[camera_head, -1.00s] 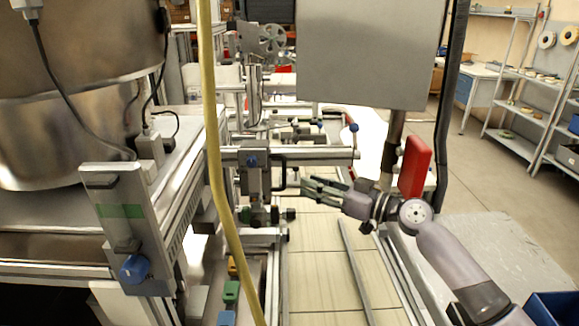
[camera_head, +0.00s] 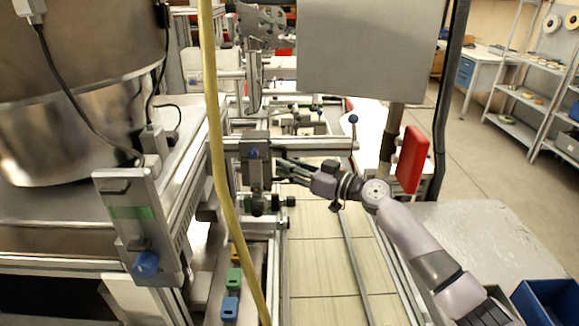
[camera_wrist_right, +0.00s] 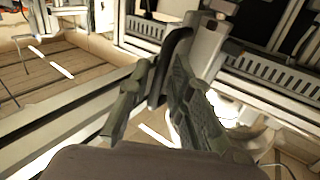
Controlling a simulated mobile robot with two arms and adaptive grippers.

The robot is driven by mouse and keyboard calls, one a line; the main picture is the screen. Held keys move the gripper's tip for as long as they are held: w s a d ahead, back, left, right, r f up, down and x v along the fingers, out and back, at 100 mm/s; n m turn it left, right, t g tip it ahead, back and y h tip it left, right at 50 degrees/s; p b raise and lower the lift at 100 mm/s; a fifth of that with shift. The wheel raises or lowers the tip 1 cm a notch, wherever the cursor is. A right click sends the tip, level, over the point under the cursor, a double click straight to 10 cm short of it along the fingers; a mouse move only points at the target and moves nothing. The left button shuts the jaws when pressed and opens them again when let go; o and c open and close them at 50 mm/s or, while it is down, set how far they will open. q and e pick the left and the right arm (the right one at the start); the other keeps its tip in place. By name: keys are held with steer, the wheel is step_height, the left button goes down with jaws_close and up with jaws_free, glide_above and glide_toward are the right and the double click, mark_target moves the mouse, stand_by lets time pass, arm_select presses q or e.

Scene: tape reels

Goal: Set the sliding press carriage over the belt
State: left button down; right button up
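The press carriage (camera_head: 255,167) is a grey upright block with a blue knob and a dark handle on its right side. It sits on a horizontal crossbar (camera_head: 310,147), near the bar's left part, left of the pale belt (camera_head: 325,262). My right gripper (camera_head: 281,171) reaches in from the right at the handle. In the right wrist view the black handle (camera_wrist_right: 178,45) stands between the two green-grey fingers (camera_wrist_right: 160,85), which look spread. Firm contact is not clear. My left gripper is out of view.
A yellow hose (camera_head: 214,130) hangs in front of the carriage's left side. A grey panel (camera_head: 368,50) on a post and a red plate (camera_head: 412,160) stand right of the crossbar. A steel drum (camera_head: 80,140) is at left. The belt before the crossbar is clear.

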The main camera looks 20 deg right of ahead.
jaws_close()
stand_by(0.4)
